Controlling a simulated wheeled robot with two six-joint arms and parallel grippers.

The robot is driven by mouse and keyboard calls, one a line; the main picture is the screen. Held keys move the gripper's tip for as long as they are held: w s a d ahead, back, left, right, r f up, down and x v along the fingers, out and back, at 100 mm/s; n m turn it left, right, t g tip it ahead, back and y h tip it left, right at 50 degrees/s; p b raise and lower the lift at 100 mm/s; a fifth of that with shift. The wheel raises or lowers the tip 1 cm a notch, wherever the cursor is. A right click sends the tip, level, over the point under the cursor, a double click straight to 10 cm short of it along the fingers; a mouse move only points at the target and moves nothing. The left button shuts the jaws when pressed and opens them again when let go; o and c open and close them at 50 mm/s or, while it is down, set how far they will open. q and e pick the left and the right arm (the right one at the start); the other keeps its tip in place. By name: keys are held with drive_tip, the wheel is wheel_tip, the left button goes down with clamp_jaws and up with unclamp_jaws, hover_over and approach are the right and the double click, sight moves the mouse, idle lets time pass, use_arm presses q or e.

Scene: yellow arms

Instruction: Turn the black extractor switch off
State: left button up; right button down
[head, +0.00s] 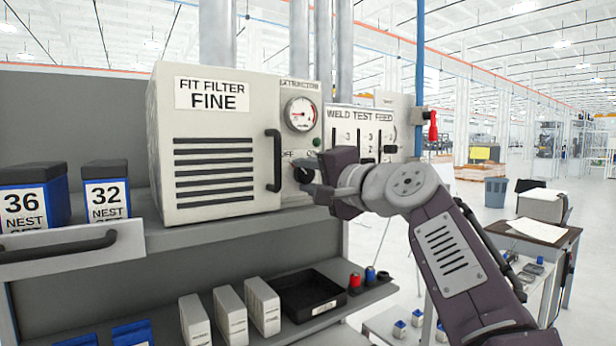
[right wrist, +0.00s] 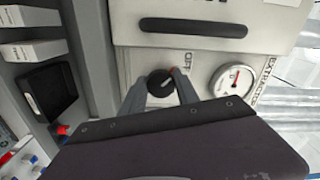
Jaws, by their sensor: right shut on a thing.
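The black extractor switch (right wrist: 160,82) is a round knob with a pale pointer line on the extractor panel, near the word OFF in the right wrist view. In the head view the knob (head: 304,174) shows partly, beside my right gripper. My right gripper (right wrist: 161,88) has its two grey fingers on either side of the knob and is shut on it. In the head view the right gripper (head: 318,186) reaches the panel from the right, and its body hides part of the lettering. My left gripper does not show.
The filter box (head: 215,140) with a black handle (head: 273,160) stands left of the panel. A gauge (head: 300,114) sits above the switch; it also shows in the right wrist view (right wrist: 232,80). The weld test feed panel (head: 360,118) is close to my right arm. A black tray (head: 308,297) lies below.

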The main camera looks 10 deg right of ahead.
drive_tip(key=c, duration=1)
unclamp_jaws()
drive_tip(key=shift+r, duration=0.15)
drive_tip(key=shift+o, duration=0.5)
drive_tip(key=shift+w, duration=0.2)
drive_tip(key=shift+s+f, duration=0.1)
drive_tip(key=shift+f, duration=0.1)
drive_tip(key=b+v, duration=0.3)
drive_tip(key=v, duration=0.6)
drive_tip(key=shift+r, duration=0.1)
